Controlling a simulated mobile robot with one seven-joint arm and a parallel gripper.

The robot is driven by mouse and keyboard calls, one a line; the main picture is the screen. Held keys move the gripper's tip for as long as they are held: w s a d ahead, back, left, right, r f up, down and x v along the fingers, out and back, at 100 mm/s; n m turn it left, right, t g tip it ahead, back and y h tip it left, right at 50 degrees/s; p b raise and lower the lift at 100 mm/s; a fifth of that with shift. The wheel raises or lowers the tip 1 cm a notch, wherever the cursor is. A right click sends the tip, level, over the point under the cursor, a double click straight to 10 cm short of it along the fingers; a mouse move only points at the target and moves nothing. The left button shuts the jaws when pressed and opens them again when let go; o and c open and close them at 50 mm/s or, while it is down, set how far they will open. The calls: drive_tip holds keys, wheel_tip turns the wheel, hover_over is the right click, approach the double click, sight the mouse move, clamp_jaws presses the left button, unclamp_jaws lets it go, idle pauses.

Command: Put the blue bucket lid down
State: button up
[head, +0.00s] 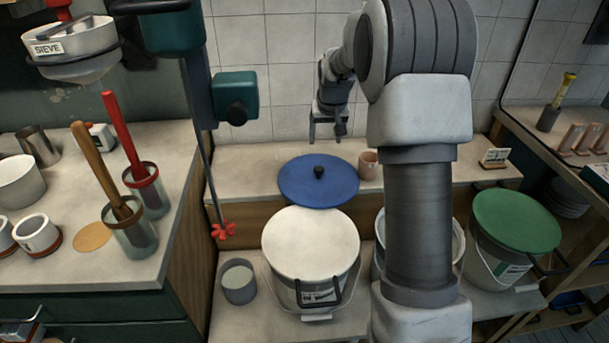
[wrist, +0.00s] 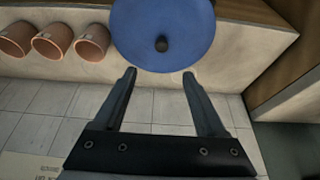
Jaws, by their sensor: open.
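The blue bucket lid (head: 300,183), a round disc with a dark knob, lies flat, knob up, on the back ledge (head: 240,172). Its front rim reaches the ledge's front edge in the head view. In the wrist view the lid (wrist: 185,20) is at the top, with its knob (wrist: 161,44) beyond and between the fingertips. My gripper (head: 327,139) is open and empty, above and behind the lid near the tiled wall. Its two fingers also show in the wrist view (wrist: 160,74), apart from the knob, with nothing between them.
A white-topped bucket (head: 311,243) stands in front of the lid. A small pinkish cup (head: 369,164) is close to the lid's right. A green-lidded bucket (head: 516,222) stands at the right. A mixer with a red paddle (head: 223,230) hangs at the left. My arm hides part of another bucket.

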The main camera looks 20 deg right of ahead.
sight(319, 168)
drive_tip(key=b+x, duration=0.1)
drive_tip(key=x, duration=1.1)
drive_tip(key=b+x, duration=0.1)
drive_tip(key=x, duration=0.5)
drive_tip(key=shift+w+a+b, duration=0.2)
drive_tip(key=shift+w+b, duration=0.1)
clamp_jaws()
